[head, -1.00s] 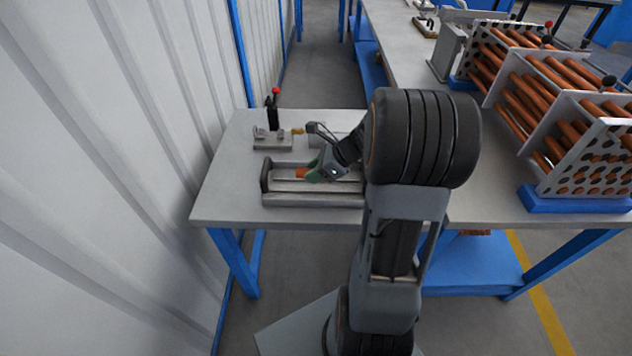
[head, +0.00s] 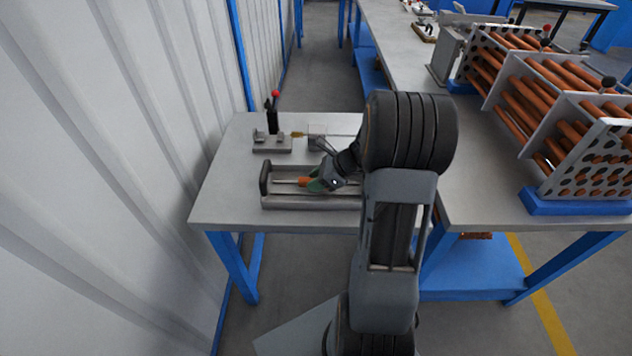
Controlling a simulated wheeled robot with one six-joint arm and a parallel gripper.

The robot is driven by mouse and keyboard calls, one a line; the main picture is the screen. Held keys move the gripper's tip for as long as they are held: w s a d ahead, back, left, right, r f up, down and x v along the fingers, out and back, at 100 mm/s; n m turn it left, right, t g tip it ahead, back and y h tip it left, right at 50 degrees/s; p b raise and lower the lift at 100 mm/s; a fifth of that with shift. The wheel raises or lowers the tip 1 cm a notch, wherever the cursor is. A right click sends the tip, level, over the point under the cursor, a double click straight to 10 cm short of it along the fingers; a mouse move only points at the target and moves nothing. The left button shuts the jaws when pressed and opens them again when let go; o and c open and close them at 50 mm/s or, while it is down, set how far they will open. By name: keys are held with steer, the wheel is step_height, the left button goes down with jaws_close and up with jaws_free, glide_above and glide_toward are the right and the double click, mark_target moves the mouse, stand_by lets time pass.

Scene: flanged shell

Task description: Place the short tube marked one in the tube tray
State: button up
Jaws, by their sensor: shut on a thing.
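The tube tray (head: 283,203) is a grey trough with a dark end plate at its left, lying near the front of the left table. My gripper (head: 312,184) is over the tray and shut on a short orange-brown tube (head: 304,181). Only the tube's left end shows; the rest is hidden by my gripper. The tube is at or just above the tray's channel, and I cannot tell whether it touches the bottom. Its marking is too small to read. My arm hides the tray's right end.
A clamp fixture with a red-knobbed lever (head: 273,112) stands behind the tray. A flanged shell filled with orange tubes (head: 560,110) rests on blue supports at the right. A corrugated wall (head: 110,180) runs along the left. The table's front left corner is clear.

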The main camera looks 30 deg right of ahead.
steer(key=shift+s+a+f+b, duration=0.1)
steer(key=shift+s+f+b, duration=0.15)
steer(key=shift+f, duration=0.3)
steer(key=shift+s+f+b, duration=0.2)
steer(key=shift+f, duration=0.35)
steer(key=o, duration=0.8)
steer(key=shift+o, duration=0.5)
steer(key=shift+r, duration=0.2)
steer(key=shift+w+r+p, duration=0.1)
steer(key=shift+r+p, duration=0.25)
steer(key=shift+p, duration=0.1)
steer(key=shift+d+r, duration=0.25)
steer(key=shift+o, duration=0.7)
steer(key=p+v, duration=0.2)
steer(key=v, duration=0.8)
steer(key=shift+w+r, duration=0.25)
steer(key=shift+r, duration=0.15)
steer(key=s+a+r+n+g+h, duration=0.1)
steer(key=s+a+r+n+h, duration=0.1)
steer(key=s+a+n, duration=0.3)
steer(key=s+a+r+n+g+h, duration=0.1)
steer(key=s+a+n+h, duration=0.4)
steer(key=a+n, duration=0.7)
steer(key=r+n, duration=0.1)
steer(key=n, duration=0.7)
steer(key=shift+s+g, duration=0.2)
steer(key=shift+g, duration=0.1)
